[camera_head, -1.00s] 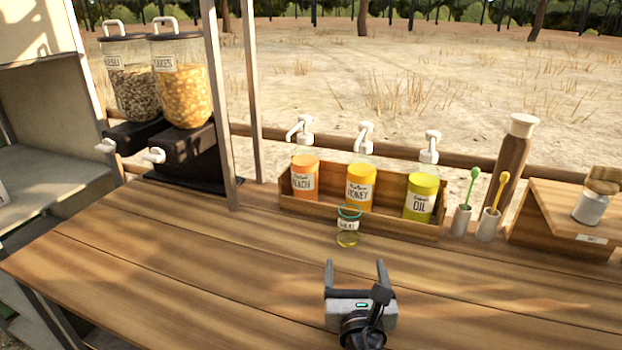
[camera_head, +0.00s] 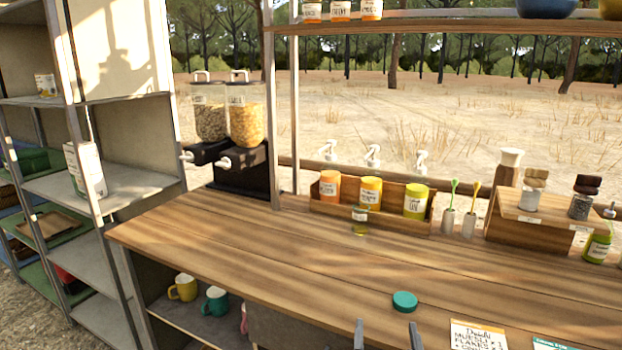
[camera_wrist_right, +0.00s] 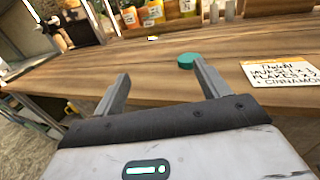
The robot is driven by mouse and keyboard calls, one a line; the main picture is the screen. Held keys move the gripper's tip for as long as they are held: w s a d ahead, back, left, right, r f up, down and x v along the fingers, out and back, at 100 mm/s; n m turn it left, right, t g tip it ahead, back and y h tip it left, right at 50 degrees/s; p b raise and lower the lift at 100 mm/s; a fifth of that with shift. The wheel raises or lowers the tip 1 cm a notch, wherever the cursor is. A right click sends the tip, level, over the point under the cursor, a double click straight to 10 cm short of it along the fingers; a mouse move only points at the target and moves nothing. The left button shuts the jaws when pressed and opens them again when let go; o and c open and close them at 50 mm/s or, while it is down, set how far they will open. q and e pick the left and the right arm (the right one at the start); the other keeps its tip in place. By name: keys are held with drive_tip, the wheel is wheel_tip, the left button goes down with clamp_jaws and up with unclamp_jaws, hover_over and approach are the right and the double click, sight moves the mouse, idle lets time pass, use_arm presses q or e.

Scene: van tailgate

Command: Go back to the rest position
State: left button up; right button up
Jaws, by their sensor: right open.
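My right gripper (camera_head: 386,328) is at the bottom edge of the head view, low in front of the worktop. It is open, with nothing between its two grey fingers. In the right wrist view the open gripper (camera_wrist_right: 160,78) points toward the worktop, its fingers apart and empty. My left gripper is in neither view. A small glass jar (camera_head: 360,228) stands on the worktop in front of the bottle box. A teal round lid (camera_head: 405,301) lies near the worktop's front edge, apart from the gripper; it also shows in the right wrist view (camera_wrist_right: 187,60).
The wooden worktop (camera_head: 270,243) is mostly clear in the middle. A wooden box (camera_head: 330,211) of pump bottles, two dispensers (camera_head: 245,115) and a small stand (camera_head: 535,215) line its back. An order card (camera_head: 478,334) lies at front right. Shelves (camera_head: 125,185) stand left.

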drive_tip(key=s+a+f+m+g+y, duration=0.2)
drive_tip(key=s+f+m+g+y, duration=0.3)
drive_tip(key=s+f+m, duration=0.65)
drive_tip(key=s+d+f+m+g, duration=0.2)
drive_tip(key=s+m, duration=0.7)
drive_tip(key=m, duration=1.1)
wheel_tip(320, 180, down, 2)
drive_tip(key=shift+s+d+y, duration=0.3)
drive_tip(key=shift+s+d, duration=0.1)
drive_tip(key=shift+d, duration=0.35)
